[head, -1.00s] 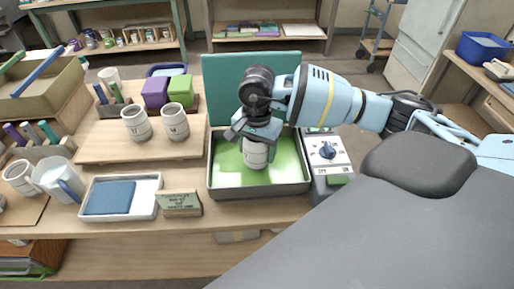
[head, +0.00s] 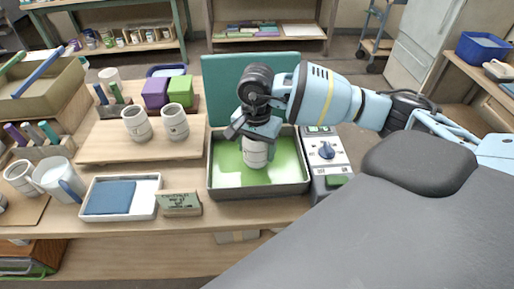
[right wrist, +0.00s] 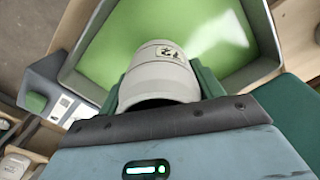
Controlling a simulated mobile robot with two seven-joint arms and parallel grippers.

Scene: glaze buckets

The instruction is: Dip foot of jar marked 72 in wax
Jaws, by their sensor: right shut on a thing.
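My right gripper (head: 256,138) is shut on a pale grey jar (head: 256,155) and holds it upright over the wax tray (head: 212,170). The jar also shows in the right wrist view (right wrist: 160,82), with a small dark two-digit mark ending in 2; its first digit is hard to read. The tray is a grey-rimmed pan with bright green wax (head: 288,165). The jar's foot is at or close to the wax; I cannot tell whether it touches. My left gripper is not in view.
Two similar jars (head: 137,124) (head: 174,122) stand on a wooden board at left. A control box with a blue dial (head: 326,150) adjoins the tray's right side. A white tray with a blue sponge (head: 108,198) and a small sign (head: 180,203) are at front left.

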